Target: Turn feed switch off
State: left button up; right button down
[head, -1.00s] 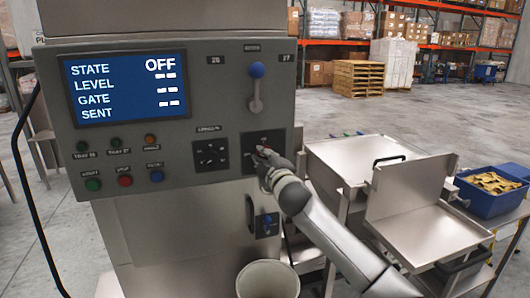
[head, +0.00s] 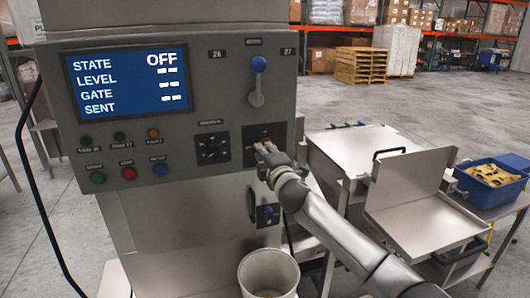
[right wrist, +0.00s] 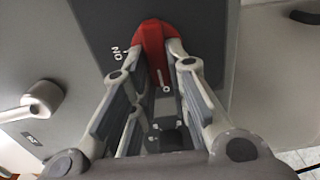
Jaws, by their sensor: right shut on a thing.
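The feed switch is a red rotary handle (right wrist: 154,40) on a dark plate (head: 250,156) at the lower right of the control panel. My right gripper (head: 266,152) is at that plate and hides most of the handle in the head view. In the right wrist view my right gripper (right wrist: 156,60) is shut on the red handle, a finger on each side. The mark "ON" shows left of the handle and an "O" mark shows below it, between the fingers. The screen (head: 126,83) reads STATE OFF, with dashes for LEVEL, GATE and SENT. My left gripper is out of view.
A blue-knobbed lever (head: 258,82) is above the switch, and a black dial (head: 212,146) is left of it. A pale bucket (head: 268,272) stands beneath. Steel trays (head: 425,215) and a blue bin (head: 490,184) stand at right.

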jog(key=shift+f, duration=0.15)
jog(key=c, duration=1.4)
grip_release()
jog(key=shift+v, duration=6.05)
